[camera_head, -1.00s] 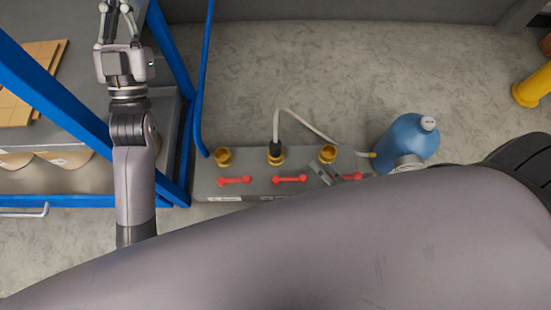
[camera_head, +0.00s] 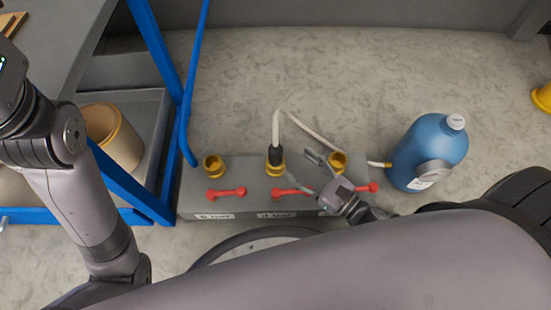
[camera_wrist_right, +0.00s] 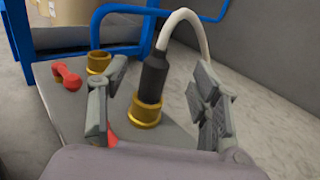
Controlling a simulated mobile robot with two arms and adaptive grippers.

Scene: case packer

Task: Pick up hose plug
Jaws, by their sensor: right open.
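The hose plug (camera_head: 276,155) is black and stands upright in the middle brass socket (camera_head: 277,168) of a grey box. A pale hose (camera_head: 310,133) arches from its top towards a blue bottle. In the right wrist view the plug (camera_wrist_right: 153,78) sits in its brass socket (camera_wrist_right: 145,111). My right gripper (camera_head: 301,168) is open, just right of the plug in the head view. In the right wrist view, its fingers (camera_wrist_right: 152,92) stand on either side of the plug, with visible gaps. My left arm shows at the left edge, but its gripper is out of frame.
The grey box (camera_head: 240,178) also has brass sockets at left (camera_head: 214,165) and right (camera_head: 337,160), with red handles (camera_head: 226,192) in front. The blue bottle (camera_head: 428,152) stands at right. A blue frame (camera_head: 187,95) rises at left. The floor behind is clear.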

